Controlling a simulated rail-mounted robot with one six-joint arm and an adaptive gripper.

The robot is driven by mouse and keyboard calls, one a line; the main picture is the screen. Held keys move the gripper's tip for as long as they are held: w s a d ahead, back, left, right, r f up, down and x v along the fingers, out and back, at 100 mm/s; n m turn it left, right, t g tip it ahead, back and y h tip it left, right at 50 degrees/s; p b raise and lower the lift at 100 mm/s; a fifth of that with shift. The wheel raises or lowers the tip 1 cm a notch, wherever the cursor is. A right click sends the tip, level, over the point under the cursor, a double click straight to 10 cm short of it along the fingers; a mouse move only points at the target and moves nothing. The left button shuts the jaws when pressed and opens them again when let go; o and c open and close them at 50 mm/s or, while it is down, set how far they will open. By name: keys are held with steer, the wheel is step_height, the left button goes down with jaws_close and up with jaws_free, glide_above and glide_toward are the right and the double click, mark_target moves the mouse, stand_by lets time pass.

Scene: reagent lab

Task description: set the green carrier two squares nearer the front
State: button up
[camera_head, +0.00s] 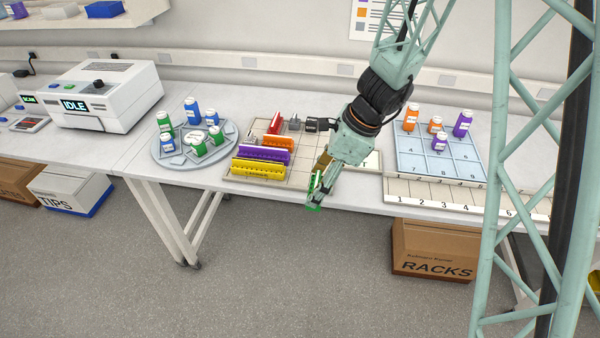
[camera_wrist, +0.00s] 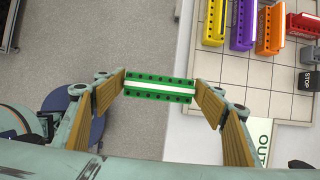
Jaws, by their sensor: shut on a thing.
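The green carrier (camera_wrist: 160,88) is a bar with rows of dark holes and a white stripe. My gripper (camera_wrist: 160,90) is shut on its two ends. In the wrist view it hangs over the table's front edge, partly over the floor. In the head view the green carrier (camera_head: 314,206) shows end-on, mostly hidden by my gripper (camera_head: 316,190). The squared board (camera_head: 312,140) lies on the table to the left of my gripper. It also shows in the wrist view (camera_wrist: 260,100).
Yellow (camera_head: 258,169), purple (camera_head: 264,154), orange (camera_head: 277,141) and red (camera_head: 275,122) carriers stand on the board. Some board squares are bare.

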steer(key=w+a, duration=0.1)
steer(key=w, duration=0.4)
steer(key=w+a+f+p, duration=0.1)
steer(key=w+a, duration=0.1)
steer(key=w, duration=0.3)
steer(key=w+a+p, duration=0.1)
steer(key=w, duration=0.4)
steer(key=shift+w+a+f, duration=0.25)
steer(key=shift+f+b, duration=0.3)
steer(key=shift+f, duration=1.5)
steer(key=shift+f, duration=0.15)
steer(key=o, duration=0.9)
